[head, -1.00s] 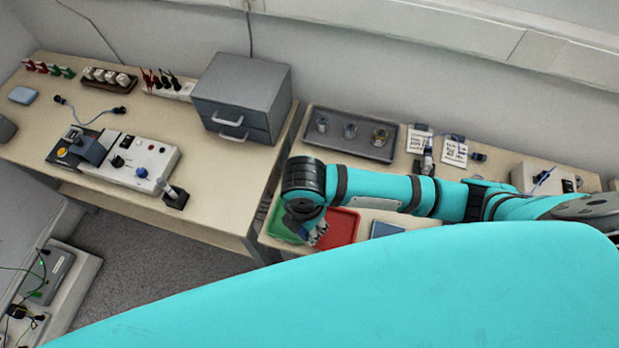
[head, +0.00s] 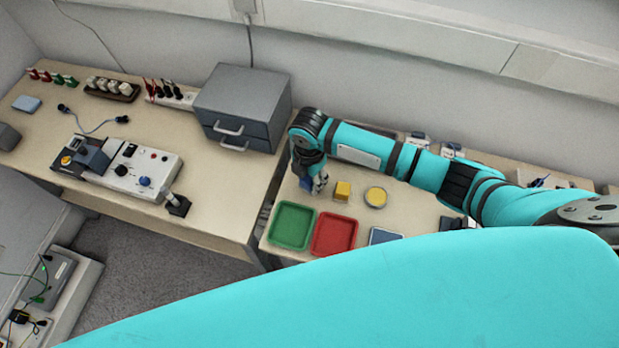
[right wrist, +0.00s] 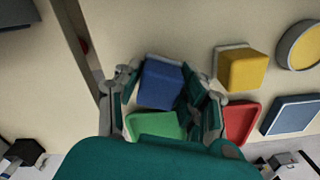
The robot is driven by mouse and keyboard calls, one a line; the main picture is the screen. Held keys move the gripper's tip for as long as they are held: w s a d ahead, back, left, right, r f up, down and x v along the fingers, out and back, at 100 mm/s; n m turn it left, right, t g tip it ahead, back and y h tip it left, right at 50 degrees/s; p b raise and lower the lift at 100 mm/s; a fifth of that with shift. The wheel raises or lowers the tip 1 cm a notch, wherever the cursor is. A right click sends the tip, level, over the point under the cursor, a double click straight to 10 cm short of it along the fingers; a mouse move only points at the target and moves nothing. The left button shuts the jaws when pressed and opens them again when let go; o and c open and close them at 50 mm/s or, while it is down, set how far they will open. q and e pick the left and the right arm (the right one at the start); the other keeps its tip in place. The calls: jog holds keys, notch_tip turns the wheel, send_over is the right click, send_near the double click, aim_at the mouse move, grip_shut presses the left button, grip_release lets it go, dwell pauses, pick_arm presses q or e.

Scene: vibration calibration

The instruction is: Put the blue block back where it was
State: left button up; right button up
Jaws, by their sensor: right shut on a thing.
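The blue block (head: 306,184) is at my right gripper (head: 317,184), over the right table, left of the yellow block (head: 343,190). In the right wrist view the blue block (right wrist: 160,83) sits between the two fingers of my right gripper (right wrist: 167,92), which is shut on it. A pale edge shows along the block's far side. I cannot tell whether the block touches the table. My left gripper is not in view.
A green tray (head: 292,226), a red tray (head: 334,234) and a blue square (head: 386,235) line the table's front. A round yellow-topped thing (head: 376,196) lies right of the yellow block. The grey drawer unit (head: 243,106) stands on the left table. My arm hides the table's back.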

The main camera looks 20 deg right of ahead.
jog(key=shift+f, duration=0.6)
jog(key=o, duration=1.1)
jog(key=shift+f, duration=0.15)
jog(key=shift+o, duration=0.2)
notch_tip(320, 180, up, 12)
jog(key=shift+w+r, duration=0.1)
jog(key=shift+r, duration=0.1)
